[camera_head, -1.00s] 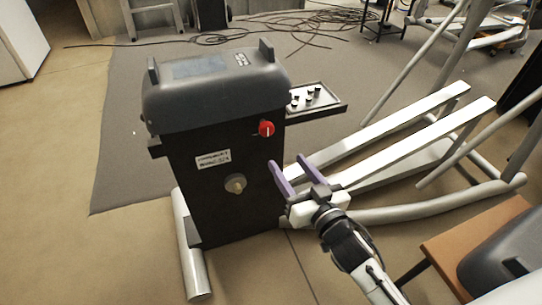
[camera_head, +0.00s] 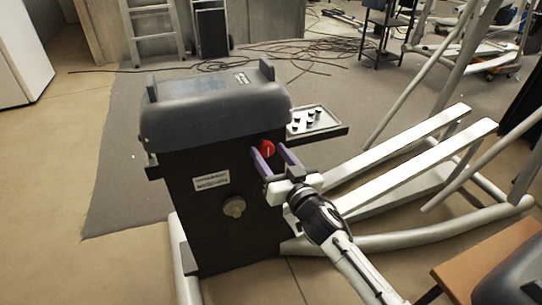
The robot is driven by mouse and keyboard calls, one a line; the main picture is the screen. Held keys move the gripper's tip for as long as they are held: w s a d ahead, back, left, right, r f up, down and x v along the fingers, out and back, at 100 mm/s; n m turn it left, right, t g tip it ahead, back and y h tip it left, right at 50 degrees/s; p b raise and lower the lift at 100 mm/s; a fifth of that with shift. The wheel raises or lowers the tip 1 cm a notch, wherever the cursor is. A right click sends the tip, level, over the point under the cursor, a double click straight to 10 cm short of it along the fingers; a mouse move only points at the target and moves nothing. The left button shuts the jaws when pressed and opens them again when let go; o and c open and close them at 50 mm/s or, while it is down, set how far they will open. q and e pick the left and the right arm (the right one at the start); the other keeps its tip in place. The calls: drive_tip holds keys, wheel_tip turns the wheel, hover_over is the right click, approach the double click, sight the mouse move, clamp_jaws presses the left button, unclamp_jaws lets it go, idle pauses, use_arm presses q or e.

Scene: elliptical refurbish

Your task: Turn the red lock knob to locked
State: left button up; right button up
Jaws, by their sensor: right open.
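The red lock knob (camera_head: 268,148) sits on the upper right of the black front panel of the elliptical's console housing (camera_head: 208,215). A pale mark shows on the knob. My right gripper (camera_head: 267,150) is open, with its two purple fingers pointing up toward the knob. In the picture one finger is just left of the knob and the other just right of it. I cannot tell whether the fingers touch it or how far in front of it they are. The left gripper is not in view.
A tray (camera_head: 333,130) with several small parts juts out at the right of the housing. White rails (camera_head: 400,145) run behind my right arm. A wooden bench (camera_head: 480,268) is at lower right.

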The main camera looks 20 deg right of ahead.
drive_tip(key=c, duration=1)
drive_tip(key=shift+c, duration=0.2)
